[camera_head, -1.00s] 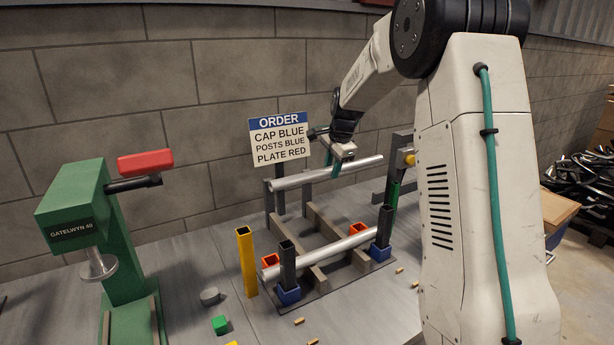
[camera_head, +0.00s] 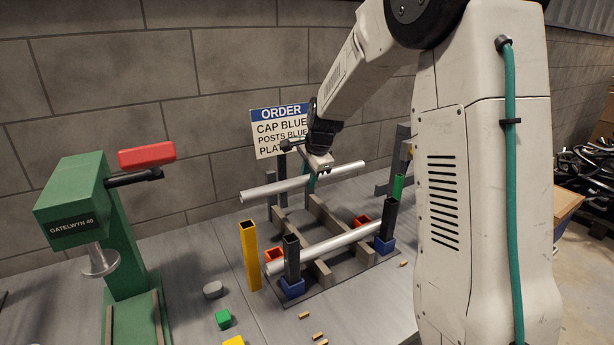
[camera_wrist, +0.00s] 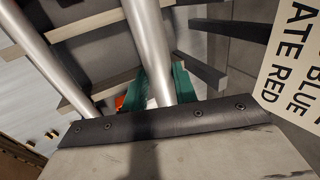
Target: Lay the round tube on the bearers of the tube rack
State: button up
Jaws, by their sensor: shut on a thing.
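My gripper (camera_head: 314,178) is shut on a bare metal round tube (camera_head: 272,188), near the tube's middle. The tube is held in the air over the back part of the tube rack (camera_head: 346,283), slightly tilted in the picture. In the wrist view the held tube (camera_wrist: 148,40) runs between the teal fingers (camera_wrist: 158,88). The rack has grey bearers (camera_head: 334,226) that run beneath the tube, with a gap between. A second round tube (camera_head: 335,245) lies across the bearers near the front posts; it also shows in the wrist view (camera_wrist: 42,60).
Dark posts (camera_head: 291,258) in blue sockets stand at the rack's front corners. A yellow post (camera_head: 247,255) stands left of the rack. A green press (camera_head: 112,240) stands further left. An order sign (camera_head: 270,135) is behind the gripper. Small blocks and pegs lie in front.

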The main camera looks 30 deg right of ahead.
jog(key=shift+s+t, duration=0.2)
jog(key=shift+t, duration=0.1)
jog(key=shift+f, duration=0.2)
notch_tip(320, 180, down, 10)
jog(key=shift+r, duration=0.2)
jog(key=o, duration=1.1)
jog(key=shift+o, duration=0.2)
jog(key=shift+r, duration=0.1)
